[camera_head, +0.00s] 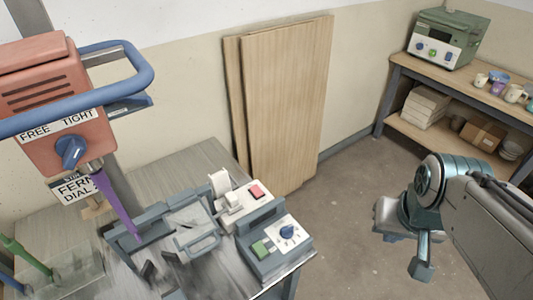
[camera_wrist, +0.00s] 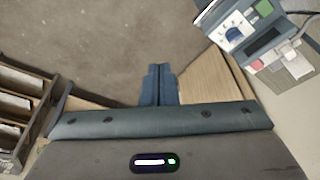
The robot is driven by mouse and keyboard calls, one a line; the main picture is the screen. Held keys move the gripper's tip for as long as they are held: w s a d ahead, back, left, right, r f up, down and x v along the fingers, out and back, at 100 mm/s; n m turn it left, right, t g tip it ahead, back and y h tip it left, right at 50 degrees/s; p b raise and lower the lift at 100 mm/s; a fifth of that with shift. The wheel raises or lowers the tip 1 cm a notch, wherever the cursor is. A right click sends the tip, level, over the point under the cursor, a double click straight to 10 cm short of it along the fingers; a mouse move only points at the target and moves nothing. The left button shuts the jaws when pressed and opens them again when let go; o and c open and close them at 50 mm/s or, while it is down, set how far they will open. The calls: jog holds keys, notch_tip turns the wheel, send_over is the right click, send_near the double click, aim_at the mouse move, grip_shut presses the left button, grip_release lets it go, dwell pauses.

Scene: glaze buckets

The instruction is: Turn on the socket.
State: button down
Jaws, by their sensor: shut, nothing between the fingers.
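A white socket unit (camera_head: 232,208) with a red switch (camera_head: 256,191) sits on the workbench, behind a grey control box (camera_head: 275,250) with a green button and a blue knob. Whether the switch is on or off cannot be told. My gripper (camera_head: 421,269) is at the right, over the open floor, well apart from the bench and socket. Its fingers (camera_wrist: 160,84) are shut and empty in the wrist view.
An orange machine (camera_head: 50,100) with a blue guard bar stands at the left, a purple tool hanging below it. Wooden boards (camera_head: 285,110) lean on the wall behind the bench. A shelf table (camera_head: 400,65) at the right carries a green device (camera_head: 447,38) and cups. Floor between is clear.

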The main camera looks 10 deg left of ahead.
jog(key=n+g+y+b, duration=0.2)
jog(key=n, duration=0.8)
send_over(254, 187)
jog(key=s+d, duration=0.2)
notch_tip(254, 187, down, 11)
jog(key=shift+w+d+r, duration=0.1)
jog(key=f, duration=0.4)
jog(key=w+a+f+p, duration=0.1)
jog(key=f, duration=0.4)
jog(key=f+p, duration=0.1)
jog(key=f, duration=0.4)
jog(key=shift+w+a, duration=0.3)
jog(key=shift+a, duration=0.1)
jog(key=shift+r, duration=0.1)
